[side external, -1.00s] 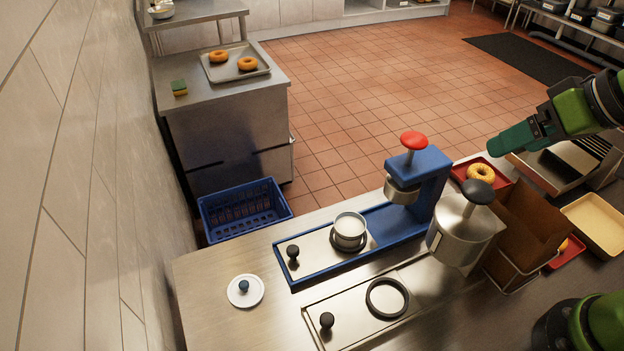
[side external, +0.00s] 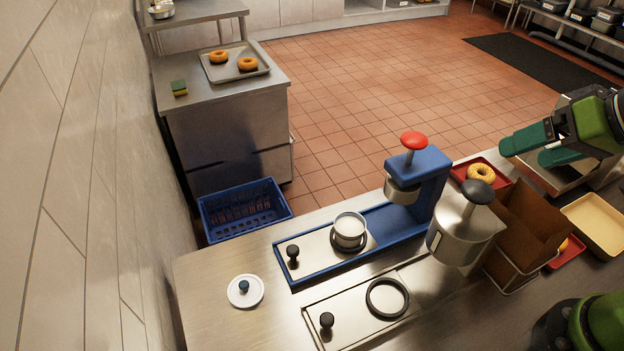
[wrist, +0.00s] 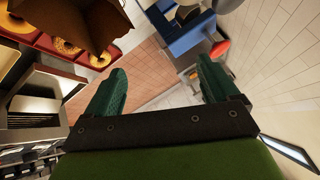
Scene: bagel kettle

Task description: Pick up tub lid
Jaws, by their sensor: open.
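The tub lid (side external: 245,291) is a white disc with a dark blue knob. It lies on the steel counter at the left, near the wall side, in the side external view. My gripper (side external: 529,148) is at the far right of that view, raised above the counter's back right area and far from the lid. In the wrist view my gripper (wrist: 160,92) shows two green fingers spread wide with nothing between them. The lid cannot be made out in the wrist view.
A blue press (side external: 430,185) with a red knob and a steel canister (side external: 460,240) stand between my gripper and the lid. A brown bin (side external: 524,225) and a red tray (side external: 503,180) with a bagel are near my gripper. A blue crate (side external: 212,222) sits beyond the counter.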

